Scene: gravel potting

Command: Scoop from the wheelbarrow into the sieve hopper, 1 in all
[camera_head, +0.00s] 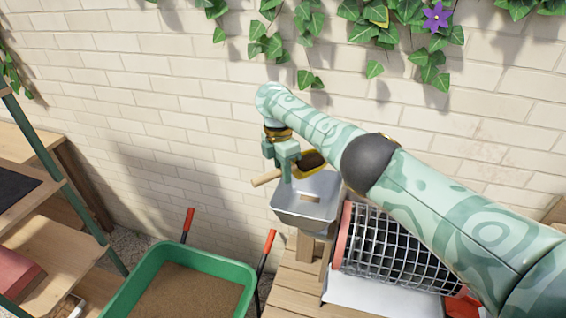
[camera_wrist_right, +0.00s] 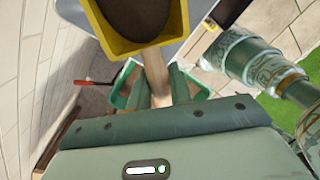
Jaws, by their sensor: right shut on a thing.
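My right gripper (camera_head: 279,163) is shut on the wooden handle of a yellow scoop (camera_head: 322,167). The scoop also shows large at the top of the right wrist view (camera_wrist_right: 182,15), with dark material in its bowl. In the head view the bowl appears over the back of the grey metal sieve hopper (camera_head: 290,216). The hopper's visible inside looks bare except for a small slot-like opening. The green wheelbarrow (camera_head: 236,265) stands lower left, filled with brown material; its green rim also shows behind the handle in the right wrist view. My left gripper is not in view.
A wire-mesh drum (camera_head: 390,250) with a red end ring stands right of the hopper, above a white tray (camera_head: 385,297). Wooden shelves (camera_head: 50,250) stand at the left. A brick wall with ivy is behind. The wheelbarrow's red-gripped handles (camera_head: 188,220) point up near the hopper.

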